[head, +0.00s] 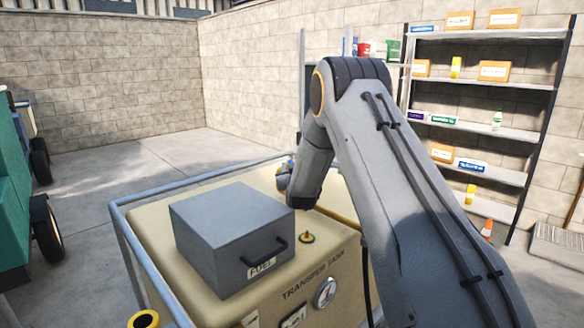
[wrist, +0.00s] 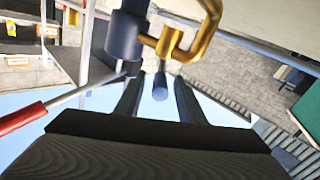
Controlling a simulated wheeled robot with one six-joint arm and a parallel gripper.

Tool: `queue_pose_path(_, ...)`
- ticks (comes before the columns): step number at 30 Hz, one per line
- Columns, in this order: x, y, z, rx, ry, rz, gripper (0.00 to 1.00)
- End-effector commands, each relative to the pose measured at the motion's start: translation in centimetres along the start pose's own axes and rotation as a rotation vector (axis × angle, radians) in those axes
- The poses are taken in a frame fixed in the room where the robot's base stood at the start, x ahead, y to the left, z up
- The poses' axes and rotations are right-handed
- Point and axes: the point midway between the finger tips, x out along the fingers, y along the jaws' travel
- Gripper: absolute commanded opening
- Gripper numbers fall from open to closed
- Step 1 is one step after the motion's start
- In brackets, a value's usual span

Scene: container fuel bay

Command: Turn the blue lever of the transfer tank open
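The beige transfer tank (head: 335,258) stands in a blue-grey tube frame in the head view, lettered on its front. In the wrist view my gripper (wrist: 157,80) points at brass pipework (wrist: 190,42) with a dark blue-grey part beside it. A short blue rod end, seemingly the blue lever (wrist: 160,88), shows end-on between my two dark fingers. Gaps show on both sides of it, so the fingers are open around or just behind it; the depth is unclear. In the head view my arm hides the gripper and the lever; a bit of yellow and blue fitting (head: 284,172) shows beside it.
A red-gripped rod (wrist: 22,118) is at the left in the wrist view. Shelves (head: 480,125) stand at right; open floor (head: 150,160) lies behind.

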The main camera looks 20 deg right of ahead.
Motion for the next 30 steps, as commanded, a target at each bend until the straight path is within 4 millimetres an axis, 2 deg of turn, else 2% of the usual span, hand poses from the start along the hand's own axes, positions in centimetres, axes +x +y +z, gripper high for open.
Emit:
queue_pose_path(5,0.0,0.2,-1.4,0.000,0.002,0.000,0.36)
queue_pose_path(13,0.1,1.2,-6.3,0.000,0.005,0.001,0.36)
queue_pose_path(18,0.0,1.7,-8.6,0.000,0.002,0.001,0.36)
queue_pose_path(22,0.0,1.9,-9.6,0.000,0.002,0.001,0.36)
queue_pose_path(30,0.0,2.0,-9.8,0.000,0.000,0.000,0.36)
